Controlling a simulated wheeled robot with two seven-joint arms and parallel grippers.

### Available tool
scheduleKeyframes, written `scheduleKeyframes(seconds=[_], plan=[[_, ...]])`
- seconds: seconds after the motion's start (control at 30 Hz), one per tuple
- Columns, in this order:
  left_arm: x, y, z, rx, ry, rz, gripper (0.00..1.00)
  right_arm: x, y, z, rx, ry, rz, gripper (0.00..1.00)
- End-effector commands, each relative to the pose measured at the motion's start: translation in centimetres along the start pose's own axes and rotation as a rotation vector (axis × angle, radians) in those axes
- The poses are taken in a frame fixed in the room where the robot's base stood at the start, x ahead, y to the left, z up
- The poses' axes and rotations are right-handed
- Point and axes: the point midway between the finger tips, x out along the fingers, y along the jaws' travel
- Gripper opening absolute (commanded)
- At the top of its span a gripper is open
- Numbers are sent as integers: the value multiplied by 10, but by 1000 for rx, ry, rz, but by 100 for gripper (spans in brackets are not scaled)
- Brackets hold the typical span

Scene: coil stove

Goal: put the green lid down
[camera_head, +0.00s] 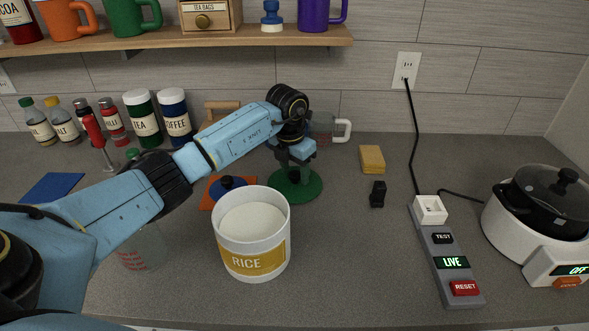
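The green lid (309,190) is a flat round disc at the middle of the counter, right behind the white rice canister. My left gripper (293,168) points down over the lid's middle, with its dark fingers closed around the knob. The fingers hide most of the knob. The lid looks level and at or very near the counter top; I cannot tell whether it touches. My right gripper is not in view.
The open rice canister (253,262) stands in front. A blue knobbed lid (228,184) is on an orange mat (207,197) to the left. A glass mug (322,127) stands behind. A yellow sponge (372,159), black clip (377,194) and power strip (447,262) lie right.

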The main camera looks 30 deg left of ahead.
Motion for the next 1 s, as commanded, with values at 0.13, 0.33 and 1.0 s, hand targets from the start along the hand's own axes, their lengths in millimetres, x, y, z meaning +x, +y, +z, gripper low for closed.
scheduleKeyframes(seconds=[0.13, 0.33, 1.0], plan=[[0, 0, 0, 0, 0, 0, 51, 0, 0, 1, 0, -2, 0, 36], [-9, 0, 1, 0, -3, 0, 51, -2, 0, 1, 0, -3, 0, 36], [-120, 0, 0, 0, 0, 0, 51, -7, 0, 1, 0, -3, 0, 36]])
